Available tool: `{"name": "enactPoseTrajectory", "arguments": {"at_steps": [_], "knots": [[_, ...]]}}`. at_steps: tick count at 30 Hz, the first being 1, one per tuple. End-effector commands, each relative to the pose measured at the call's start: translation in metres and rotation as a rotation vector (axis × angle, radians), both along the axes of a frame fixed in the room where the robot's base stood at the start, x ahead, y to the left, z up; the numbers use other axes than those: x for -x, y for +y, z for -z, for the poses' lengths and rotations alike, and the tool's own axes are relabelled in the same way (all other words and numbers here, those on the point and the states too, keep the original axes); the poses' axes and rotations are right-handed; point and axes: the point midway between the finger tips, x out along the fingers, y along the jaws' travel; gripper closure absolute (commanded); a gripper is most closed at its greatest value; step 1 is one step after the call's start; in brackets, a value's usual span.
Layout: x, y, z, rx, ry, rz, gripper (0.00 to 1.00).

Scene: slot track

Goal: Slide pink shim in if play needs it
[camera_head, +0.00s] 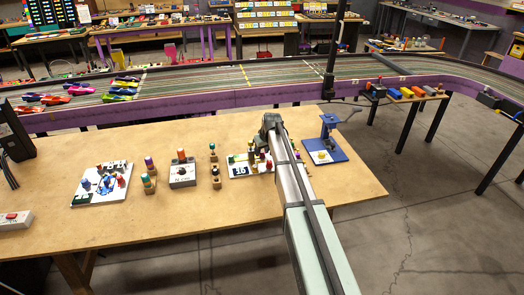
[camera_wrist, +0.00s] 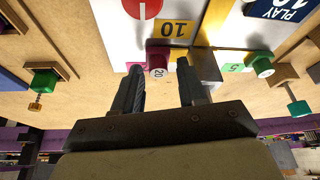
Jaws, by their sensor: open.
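In the wrist view a pink piece marked 20 (camera_wrist: 158,62) shows between the two fingertips of my open gripper (camera_wrist: 160,74), at the edge of a white board (camera_wrist: 103,30). I cannot tell whether either finger touches it. A green piece marked 5 (camera_wrist: 262,66) stands to the right of the pink one. In the head view my gripper (camera_head: 269,130) is over the white board (camera_head: 237,171) and hides part of it.
A blue stand (camera_head: 325,146) is right of my arm. Left of the board are small coloured pegs on wooden blocks (camera_head: 214,165), a grey box (camera_head: 182,173) and another white board (camera_head: 88,192). The wooden table (camera_head: 230,220) is clear in front.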

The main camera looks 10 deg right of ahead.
Motion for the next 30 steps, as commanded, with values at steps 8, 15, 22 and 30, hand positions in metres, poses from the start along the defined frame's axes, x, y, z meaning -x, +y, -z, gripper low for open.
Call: {"name": "enactPoseTrajectory", "arguments": {"at_steps": [8, 15, 22, 30], "knots": [[0.0, -0.035, 0.001, 0.001, 0.003, 0.001, 0.53], [0.014, -0.045, -0.029, 0.002, -0.001, 0.0, 0.53], [0.027, -0.049, -0.063, 0.002, 0.0, 0.001, 0.53], [0.043, -0.053, -0.104, 0.002, 0.0, 0.001, 0.53]]}}
